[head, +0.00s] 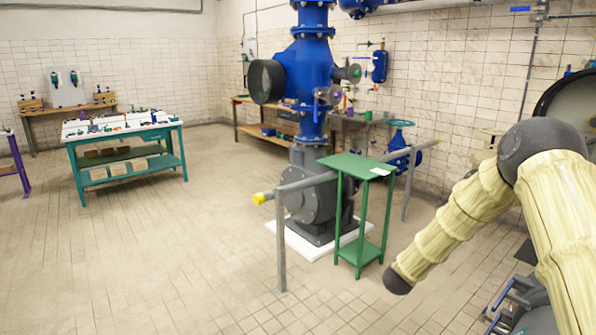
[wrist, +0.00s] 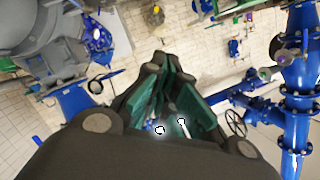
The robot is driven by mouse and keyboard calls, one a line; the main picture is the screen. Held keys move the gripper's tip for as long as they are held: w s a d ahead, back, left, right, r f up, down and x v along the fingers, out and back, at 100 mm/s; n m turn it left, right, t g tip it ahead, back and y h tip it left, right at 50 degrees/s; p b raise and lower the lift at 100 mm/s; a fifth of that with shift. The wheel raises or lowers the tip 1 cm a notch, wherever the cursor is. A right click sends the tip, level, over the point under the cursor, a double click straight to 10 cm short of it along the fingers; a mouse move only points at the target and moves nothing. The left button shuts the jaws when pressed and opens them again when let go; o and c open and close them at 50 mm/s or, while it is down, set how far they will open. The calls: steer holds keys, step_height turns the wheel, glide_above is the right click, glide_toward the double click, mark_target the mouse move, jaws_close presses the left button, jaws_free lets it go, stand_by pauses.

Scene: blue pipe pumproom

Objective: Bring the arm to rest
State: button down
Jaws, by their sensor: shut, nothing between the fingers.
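My arm, in a cream ribbed sleeve with dark joints, shows at the right of the head view, bent at a dark joint near the top. One part slopes down to the left and ends in a dark rounded piece in front of the green stand (head: 357,165). I cannot make out gripper fingers in the head view. In the wrist view my gripper (wrist: 165,75) shows dark green fingers and black joints. It is shut and holds nothing. The room behind it appears tilted, with nothing seen touching the fingers.
A blue pipe column (head: 309,65) with a grey pump stands at the middle, behind a grey rail (head: 281,240) with yellow ends. A teal workbench (head: 130,173) with small items stands at the left. Blue pipes (wrist: 297,75) show at the right of the wrist view. The left foreground floor is clear.

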steer(key=s+a+f+n+g+y, duration=0.2)
steer(key=s+a+f+n+y, duration=0.3)
steer(key=s+f, duration=0.8)
steer(key=s+a+f+n+g+y, duration=0.2)
steer(key=s+a+f+n, duration=0.35)
steer(key=s+f, duration=0.75)
steer(key=s+a+f+n+g, duration=0.1)
steer(key=s+a+g, duration=0.1)
steer(key=s, duration=1)
steer(key=s+a+f+n+g+y, duration=0.1)
steer(key=s+a+f+g, duration=0.1)
steer(key=s, duration=0.9)
steer(key=s+a+f+n+g+y, duration=0.1)
steer(key=s+g, duration=0.3)
steer(key=s, duration=0.8)
steer(key=shift+s+a+f+n, duration=0.35)
steer(key=shift+a+f, duration=0.35)
steer(key=shift+a, duration=0.05)
